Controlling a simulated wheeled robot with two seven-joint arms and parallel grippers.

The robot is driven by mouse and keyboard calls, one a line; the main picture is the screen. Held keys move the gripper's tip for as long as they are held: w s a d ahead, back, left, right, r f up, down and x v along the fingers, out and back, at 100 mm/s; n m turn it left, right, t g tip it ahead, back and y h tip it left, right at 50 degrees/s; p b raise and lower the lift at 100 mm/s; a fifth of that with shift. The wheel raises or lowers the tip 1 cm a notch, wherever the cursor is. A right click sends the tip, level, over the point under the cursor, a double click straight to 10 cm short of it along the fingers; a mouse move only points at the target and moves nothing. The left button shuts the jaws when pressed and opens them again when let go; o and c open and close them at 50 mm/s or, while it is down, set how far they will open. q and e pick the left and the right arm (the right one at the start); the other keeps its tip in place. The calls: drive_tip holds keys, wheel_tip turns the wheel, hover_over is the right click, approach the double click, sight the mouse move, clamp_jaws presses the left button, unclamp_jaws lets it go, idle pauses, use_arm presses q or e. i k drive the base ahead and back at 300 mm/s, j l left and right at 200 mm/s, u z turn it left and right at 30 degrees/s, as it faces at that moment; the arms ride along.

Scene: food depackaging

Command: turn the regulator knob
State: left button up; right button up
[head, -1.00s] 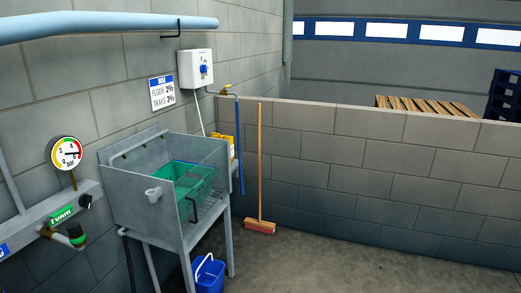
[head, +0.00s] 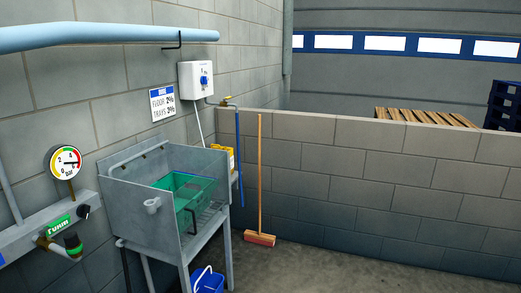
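A round pressure gauge (head: 65,162) marked bar, with a white, yellow and red dial, stands above a grey wall rail (head: 28,228) at the left. A small black knob (head: 83,211) sticks out at the rail's right end, beside a green label (head: 59,224). Below it is a brass fitting (head: 52,245) with a black and green cap (head: 73,244). I cannot tell for certain which of these is the regulator knob. Neither of my grippers is in view.
A grey metal sink (head: 150,225) with a green crate (head: 184,190) stands right of the rail. A blue bucket (head: 208,281) is on the floor below. A white box (head: 196,80) with a blue knob hangs above. A broom (head: 260,180) leans on the low wall (head: 380,170).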

sight(83, 211)
drive_tip(key=u, duration=1.65)
